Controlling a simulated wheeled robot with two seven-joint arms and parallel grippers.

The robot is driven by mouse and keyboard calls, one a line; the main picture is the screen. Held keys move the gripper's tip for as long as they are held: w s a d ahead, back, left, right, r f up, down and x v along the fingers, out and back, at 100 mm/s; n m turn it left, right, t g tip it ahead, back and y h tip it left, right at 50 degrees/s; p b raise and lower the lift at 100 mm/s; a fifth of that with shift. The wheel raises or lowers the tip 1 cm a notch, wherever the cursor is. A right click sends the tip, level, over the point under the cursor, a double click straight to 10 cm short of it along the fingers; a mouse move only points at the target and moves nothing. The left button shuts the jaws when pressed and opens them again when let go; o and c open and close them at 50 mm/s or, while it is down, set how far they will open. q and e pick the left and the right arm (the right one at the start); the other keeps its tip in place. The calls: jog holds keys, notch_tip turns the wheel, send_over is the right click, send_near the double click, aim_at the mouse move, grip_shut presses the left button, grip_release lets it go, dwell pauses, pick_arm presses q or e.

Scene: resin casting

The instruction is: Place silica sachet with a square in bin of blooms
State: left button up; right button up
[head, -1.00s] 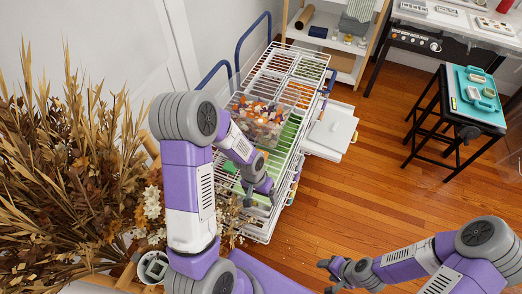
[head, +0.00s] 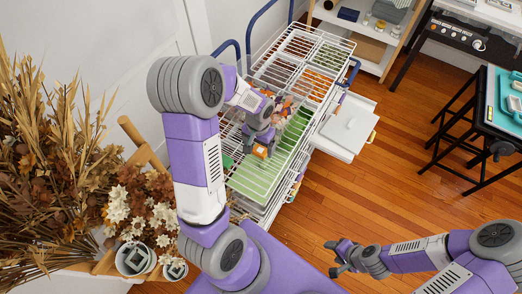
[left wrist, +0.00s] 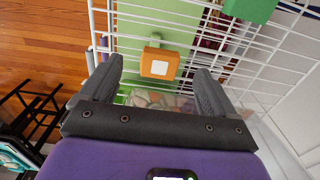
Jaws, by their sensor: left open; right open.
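An orange sachet with a white square (left wrist: 157,62) lies on the green shelf surface of the white wire cart, just beyond my left fingertips in the left wrist view. In the head view the sachet (head: 260,151) shows right below my left gripper (head: 262,138), which is open and empty. The clear bin of blooms (head: 284,107), with orange and purple flowers, stands behind the gripper on the cart and is partly hidden by my arm. My right gripper (head: 333,257) is open and empty over the floor at the lower right.
A green item (left wrist: 248,8) lies near the sachet, behind the wires. White wire rails (head: 300,68) surround the cart. Dried plants (head: 50,170) and white pots (head: 135,259) stand at the left.

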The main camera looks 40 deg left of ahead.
aim_at(259, 151)
pick_arm(q)
jog(key=f, duration=0.4)
jog(key=shift+w+a+f+b, duration=0.1)
jog(key=shift+w+b, duration=0.15)
jog(key=shift+b, duration=0.05)
jog(key=c, duration=1.1)
